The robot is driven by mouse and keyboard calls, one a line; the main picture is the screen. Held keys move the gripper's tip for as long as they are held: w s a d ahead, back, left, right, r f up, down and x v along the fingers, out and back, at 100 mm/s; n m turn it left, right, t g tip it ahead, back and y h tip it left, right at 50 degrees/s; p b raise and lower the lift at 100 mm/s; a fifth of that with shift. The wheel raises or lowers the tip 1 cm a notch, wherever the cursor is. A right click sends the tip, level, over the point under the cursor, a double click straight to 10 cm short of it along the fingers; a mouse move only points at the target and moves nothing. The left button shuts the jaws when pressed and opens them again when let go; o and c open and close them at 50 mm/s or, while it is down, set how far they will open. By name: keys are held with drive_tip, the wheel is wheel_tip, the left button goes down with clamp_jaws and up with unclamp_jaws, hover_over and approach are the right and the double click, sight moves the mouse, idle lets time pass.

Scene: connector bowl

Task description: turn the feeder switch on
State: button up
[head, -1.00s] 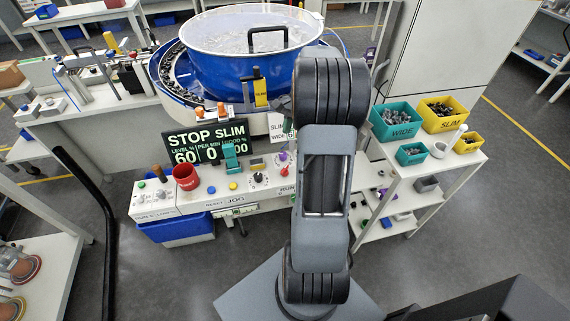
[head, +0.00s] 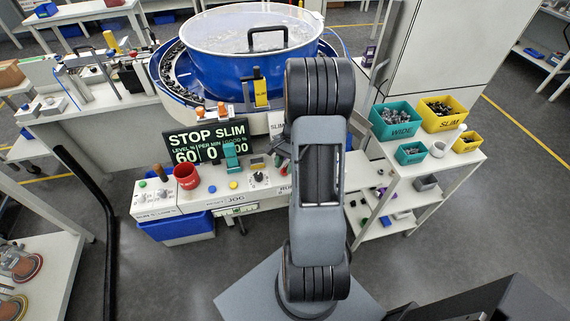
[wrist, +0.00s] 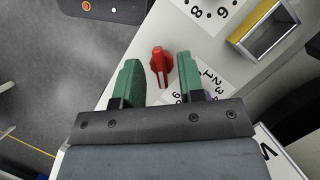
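A red switch knob (wrist: 160,66) stands on the white control panel in the wrist view, and I take it to be the feeder switch. My gripper (wrist: 157,80) has its two green fingers apart, one on each side of the knob, with clear gaps between. Nothing is held. In the head view the control panel (head: 210,192) lies below the blue bowl, and my arm hides most of my gripper and the panel's right part. The display (head: 206,143) reads STOP SLIM.
A yellow-edged frame (wrist: 264,30) stands at the upper right of the wrist view.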

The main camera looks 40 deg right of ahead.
drive_tip(key=shift+c, duration=0.4)
clamp_jaws()
drive_tip(key=m+t, duration=0.1)
drive_tip(key=m, duration=0.4)
drive_tip(key=shift+s+t, duration=0.15)
drive_tip(key=shift+t, duration=0.25)
drive_tip(key=m+t, duration=0.1)
drive_tip(key=m, duration=0.3)
drive_tip(key=shift+t+p, duration=0.4)
drive_tip(key=m, duration=0.2)
drive_tip(key=m+t+h, duration=0.1)
drive_tip(key=m, duration=0.1)
drive_tip(key=shift+s+a+m+p, duration=0.15)
drive_tip(key=shift+m+p, duration=0.25)
drive_tip(key=shift+m+t+h+p, duration=0.3)
drive_tip(key=shift+m+t+h, duration=0.35)
drive_tip(key=shift+m, duration=1.25)
drive_tip(key=shift+m+h, duration=0.25)
drive_tip(key=shift+m, duration=0.05)
